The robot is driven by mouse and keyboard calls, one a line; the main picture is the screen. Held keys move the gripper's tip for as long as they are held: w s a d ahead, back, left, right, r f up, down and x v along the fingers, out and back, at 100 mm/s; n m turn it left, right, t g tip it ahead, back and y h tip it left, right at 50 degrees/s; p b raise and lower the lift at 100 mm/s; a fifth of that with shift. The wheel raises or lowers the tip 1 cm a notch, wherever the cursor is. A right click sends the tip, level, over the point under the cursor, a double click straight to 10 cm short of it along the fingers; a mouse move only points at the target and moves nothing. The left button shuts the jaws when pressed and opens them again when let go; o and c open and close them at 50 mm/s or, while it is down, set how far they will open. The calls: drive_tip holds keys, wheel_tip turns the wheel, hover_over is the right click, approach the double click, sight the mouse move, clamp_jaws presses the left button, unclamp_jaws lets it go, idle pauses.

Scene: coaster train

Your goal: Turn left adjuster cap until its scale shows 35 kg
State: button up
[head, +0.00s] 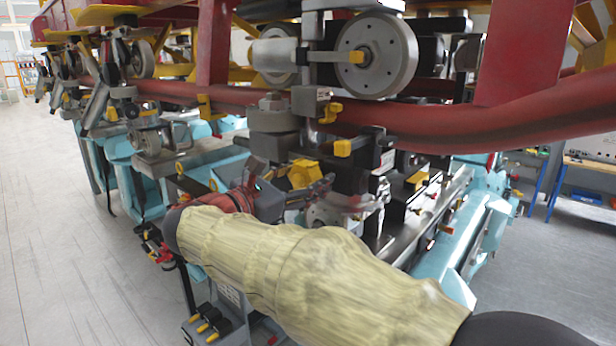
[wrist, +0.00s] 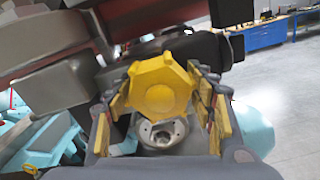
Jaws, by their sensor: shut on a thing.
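A yellow lobed adjuster cap (wrist: 160,86) faces me in the wrist view, between the yellow-padded fingers of my gripper (wrist: 164,100). My gripper is shut on this cap. A silver round metal piece with small holes (wrist: 163,134) shows just below the cap. In the head view, my gripper (head: 305,190) is at the end of my cream-sleeved arm, partly hidden among the machinery, beside a yellow cap (head: 303,173). No scale or kg marking is readable in either view. I cannot tell from the pictures which cap is the left one.
A thick red tube (head: 440,135) and a large grey wheel (head: 375,56) are above my gripper. Light-blue track beams (head: 455,245) run below and to the right. Dark brackets crowd close around. Open grey floor (head: 50,220) lies at the left.

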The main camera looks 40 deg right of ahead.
drive_tip(key=shift+b, duration=0.3)
drive_tip(key=m+b, duration=0.2)
drive_tip(key=b, duration=0.1)
drive_tip(key=m+b, duration=0.2)
drive_tip(key=b, duration=0.1)
drive_tip(key=shift+f, duration=0.3)
drive_tip(key=m+b, duration=0.5)
drive_tip(key=b, duration=0.1)
drive_tip(key=m+b, duration=0.4)
drive_tip(key=b, duration=0.1)
drive_tip(key=shift+m+b, duration=0.3)
drive_tip(key=m+b, duration=0.4)
drive_tip(key=shift+r, duration=0.2)
drive_tip(key=o, duration=1.2)
drive_tip(key=shift+c, duration=0.2)
drive_tip(key=shift+r, duration=0.1)
